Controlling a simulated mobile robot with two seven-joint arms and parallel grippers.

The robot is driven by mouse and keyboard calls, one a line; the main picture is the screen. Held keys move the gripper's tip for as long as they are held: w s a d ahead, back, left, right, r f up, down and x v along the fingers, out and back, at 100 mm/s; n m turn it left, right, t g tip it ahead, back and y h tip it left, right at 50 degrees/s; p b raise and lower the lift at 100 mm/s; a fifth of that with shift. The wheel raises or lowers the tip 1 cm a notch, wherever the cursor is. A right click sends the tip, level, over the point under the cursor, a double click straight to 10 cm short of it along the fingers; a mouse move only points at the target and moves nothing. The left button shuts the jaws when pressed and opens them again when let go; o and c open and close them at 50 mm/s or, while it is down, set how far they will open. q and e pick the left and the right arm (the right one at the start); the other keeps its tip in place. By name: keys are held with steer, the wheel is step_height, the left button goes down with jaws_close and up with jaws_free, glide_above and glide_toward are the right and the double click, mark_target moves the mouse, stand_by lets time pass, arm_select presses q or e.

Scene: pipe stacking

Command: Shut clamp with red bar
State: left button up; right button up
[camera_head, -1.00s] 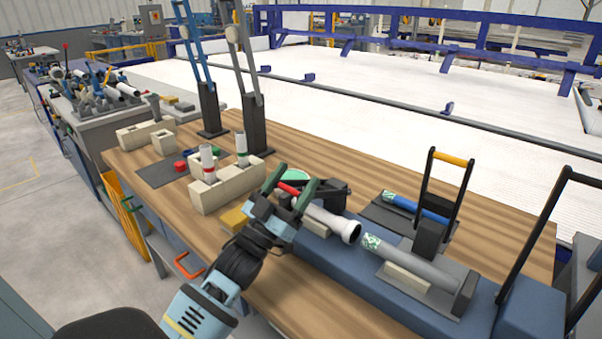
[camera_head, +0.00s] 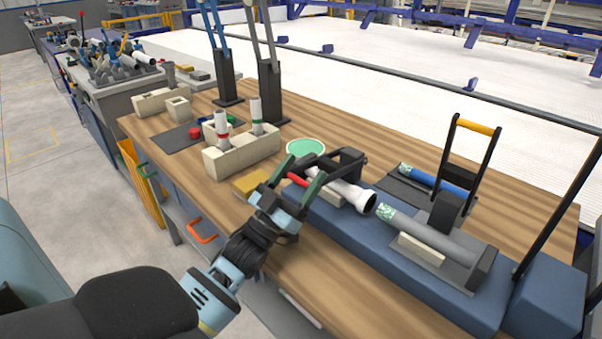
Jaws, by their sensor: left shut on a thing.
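The clamp with the red bar (camera_head: 298,180) is at the left end of the blue fixture, its dark frame (camera_head: 346,158) lying low beside the white pipe (camera_head: 345,190). My left gripper (camera_head: 307,167), with dark green fingers, is at that bar. The red bar shows between its fingers, and I see it as shut on the bar. The fingers partly hide the bar and the clamp's near side. Whether the clamp is fully down on the pipe is hard to tell. My right gripper is not in view.
A raised clamp with a yellow bar (camera_head: 479,127) stands to the right, by the grey pipe (camera_head: 430,235) and blue pipe (camera_head: 432,181). Cream blocks (camera_head: 242,152) with pipes stand left. A green disc (camera_head: 305,148) lies behind the gripper. The wooden table (camera_head: 300,265) is clear in front.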

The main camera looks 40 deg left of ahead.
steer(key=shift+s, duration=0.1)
arm_select(q)
steer(key=o, duration=1.1)
steer(key=shift+s, duration=0.1)
steer(key=shift+o, duration=0.5)
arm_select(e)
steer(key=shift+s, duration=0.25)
arm_select(q)
steer(key=shift+s+f, duration=0.15)
steer(key=shift+s, duration=0.05)
steer(key=s+a, duration=0.1)
steer(key=s, duration=1.1)
steer(key=shift+s+f+b, duration=0.15)
steer(key=shift+s+b, duration=0.2)
steer(key=shift+b, duration=0.05)
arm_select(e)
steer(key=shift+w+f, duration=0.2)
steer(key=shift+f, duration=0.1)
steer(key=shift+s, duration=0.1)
